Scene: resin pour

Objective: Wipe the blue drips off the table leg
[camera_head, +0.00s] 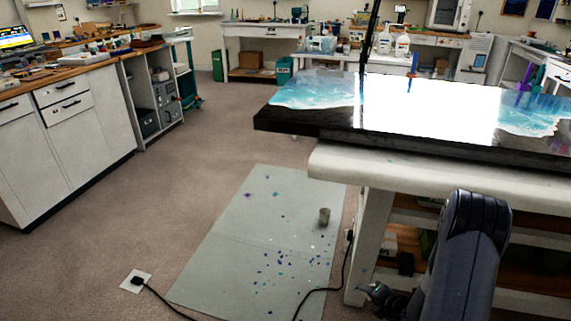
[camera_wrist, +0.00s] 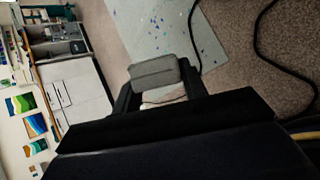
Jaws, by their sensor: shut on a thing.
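My gripper (camera_wrist: 158,84) is shut on a grey, rounded block like a pad or sponge (camera_wrist: 155,71), held between its two dark fingers in the wrist view. In the head view my gripper (camera_head: 376,294) is low, close to the white table leg (camera_head: 369,243), and the pad cannot be made out there. The leg stands under the workbench at the right. I cannot make out blue drips on the part of the leg that shows; my arm hides some of the area beside it. The leg cannot be identified in the wrist view.
A black cable (camera_head: 340,273) runs beside the leg. A dark slab with glossy blue-white resin (camera_head: 315,88) lies on the workbench.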

